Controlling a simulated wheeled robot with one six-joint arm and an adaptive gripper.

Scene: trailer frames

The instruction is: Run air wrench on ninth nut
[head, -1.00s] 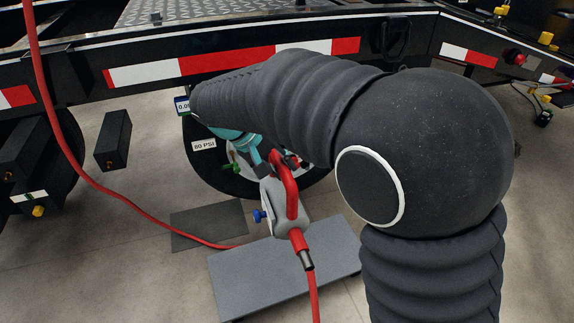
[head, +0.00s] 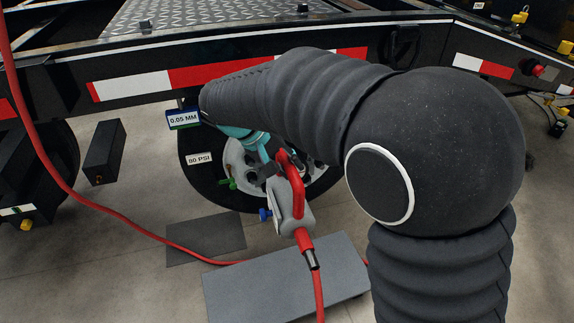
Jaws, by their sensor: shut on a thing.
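My gripper (head: 266,160) is shut on the air wrench (head: 292,206), a grey tool with a red handle and a red hose at its lower end. The wrench is in front of the wheel (head: 204,185) under the trailer frame. The wheel's pale hub (head: 236,160) shows several dark holes or nuts, partly hidden by my arm and the wrench. I cannot tell which nut is the ninth, or whether the wrench touches one. A green-handled part (head: 228,184) shows at the hub's left, and a blue knob (head: 265,215) beside the wrench.
The trailer frame (head: 130,90) with red and white tape crosses above the wheel. A red hose (head: 105,217) runs down the left and along the floor. A grey platform (head: 240,293) and a dark mat (head: 190,246) lie below. A black block (head: 103,152) hangs at left.

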